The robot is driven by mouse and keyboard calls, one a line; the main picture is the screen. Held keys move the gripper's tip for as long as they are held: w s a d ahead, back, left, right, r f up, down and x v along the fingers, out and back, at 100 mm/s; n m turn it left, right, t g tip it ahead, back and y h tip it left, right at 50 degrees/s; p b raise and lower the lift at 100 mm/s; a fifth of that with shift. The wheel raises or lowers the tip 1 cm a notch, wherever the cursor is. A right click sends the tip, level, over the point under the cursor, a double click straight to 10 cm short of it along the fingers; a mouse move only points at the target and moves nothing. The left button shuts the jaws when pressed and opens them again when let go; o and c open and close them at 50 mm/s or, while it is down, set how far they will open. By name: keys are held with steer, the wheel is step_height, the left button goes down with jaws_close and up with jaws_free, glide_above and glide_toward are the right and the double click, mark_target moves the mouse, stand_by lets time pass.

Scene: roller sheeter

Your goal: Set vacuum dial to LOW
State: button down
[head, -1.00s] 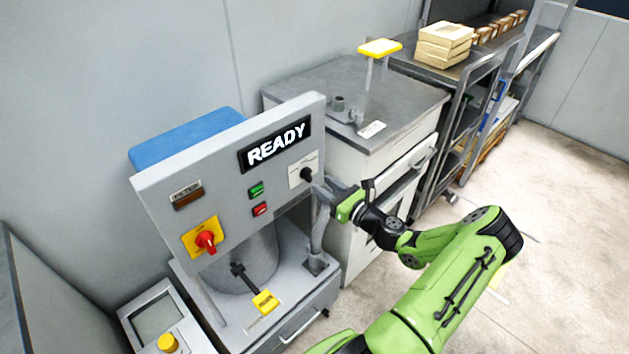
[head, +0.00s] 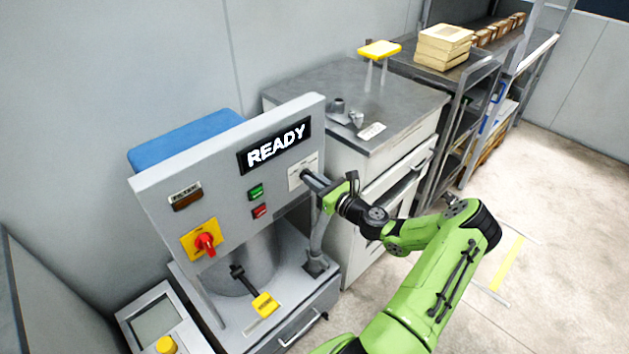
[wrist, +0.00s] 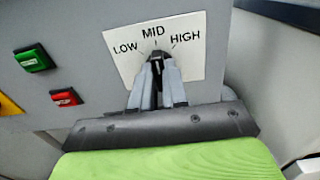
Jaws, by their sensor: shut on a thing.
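The vacuum dial is a dark knob (wrist: 158,58) on a white label plate (wrist: 190,50) marked LOW, MID and HIGH from left to right. In the wrist view my gripper (wrist: 158,75) is shut on the knob, and its fingers hide most of it. The top of the knob sits below the MID mark; its exact pointing is hard to tell. In the head view my gripper (head: 313,181) reaches the panel from the right and covers the dial, while the plate's left edge (head: 293,180) still shows.
The panel (head: 225,185) has a READY display (head: 275,146), a green button (head: 256,191), a red button (head: 260,211) and a red rotary switch (head: 206,242) on yellow. A grey hose (head: 318,240) runs below my gripper. A steel-topped cabinet (head: 400,95) stands to the right.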

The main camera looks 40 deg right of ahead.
steer(key=shift+n, duration=0.3)
steer(key=shift+a+f+n+b, duration=0.1)
steer(key=shift+n+b, duration=0.8)
steer(key=shift+n, duration=3.2)
steer(key=c, duration=1.1)
jaws_free()
steer(key=shift+c, duration=0.2)
steer(key=s+p, duration=0.1)
steer(key=s, duration=1.4)
steer(key=shift+s+d, duration=0.2)
steer(key=shift+s, duration=0.2)
